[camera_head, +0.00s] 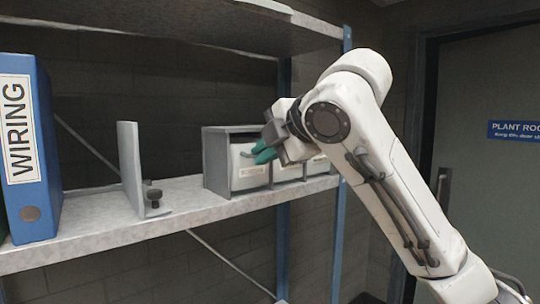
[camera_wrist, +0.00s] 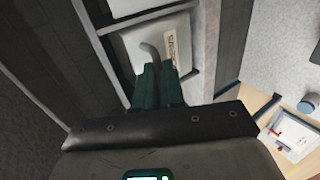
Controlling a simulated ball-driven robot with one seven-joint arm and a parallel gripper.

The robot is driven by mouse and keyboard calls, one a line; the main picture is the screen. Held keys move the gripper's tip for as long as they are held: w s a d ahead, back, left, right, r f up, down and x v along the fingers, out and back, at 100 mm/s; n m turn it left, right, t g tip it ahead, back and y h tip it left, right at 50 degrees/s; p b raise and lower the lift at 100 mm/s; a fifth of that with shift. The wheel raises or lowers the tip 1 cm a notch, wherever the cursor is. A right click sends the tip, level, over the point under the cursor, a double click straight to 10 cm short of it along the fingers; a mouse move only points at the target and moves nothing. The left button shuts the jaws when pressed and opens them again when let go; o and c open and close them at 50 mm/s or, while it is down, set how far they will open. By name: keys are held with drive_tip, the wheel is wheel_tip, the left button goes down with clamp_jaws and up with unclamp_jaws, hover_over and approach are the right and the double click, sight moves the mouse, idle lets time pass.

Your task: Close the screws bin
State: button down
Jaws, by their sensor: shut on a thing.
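A grey bin cabinet (camera_head: 216,165) stands on the shelf with small white-fronted bins in a row. My gripper (camera_head: 262,153) has teal fingers and reaches the left bin (camera_head: 246,177) from the right. In the wrist view my fingers (camera_wrist: 158,82) are shut on the curved grey handle (camera_wrist: 150,52) of a white bin (camera_wrist: 135,42). That bin's label (camera_wrist: 172,42) is sideways and too small to read surely as screws. A dark gap shows above the left bin's front. How far the bin stands out is hard to tell.
The shelf board (camera_head: 100,221) also carries a blue WIRING binder (camera_head: 28,140) and a grey upright plate (camera_head: 131,167) with a black knob. Another shelf is above. A blue post (camera_head: 341,215) stands right of the cabinet. The shelf between plate and cabinet is clear.

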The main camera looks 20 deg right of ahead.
drive_tip(key=shift+w+r+g, duration=0.15)
drive_tip(key=shift+w+g, duration=0.2)
drive_tip(key=shift+g, duration=0.15)
drive_tip(key=c, duration=1.5)
unclamp_jaws()
drive_tip(key=shift+w+a, duration=0.1)
drive_tip(key=b+v, duration=0.3)
drive_tip(key=v, duration=0.7)
drive_tip(key=shift+s+r, duration=0.3)
drive_tip(key=shift+s, duration=0.05)
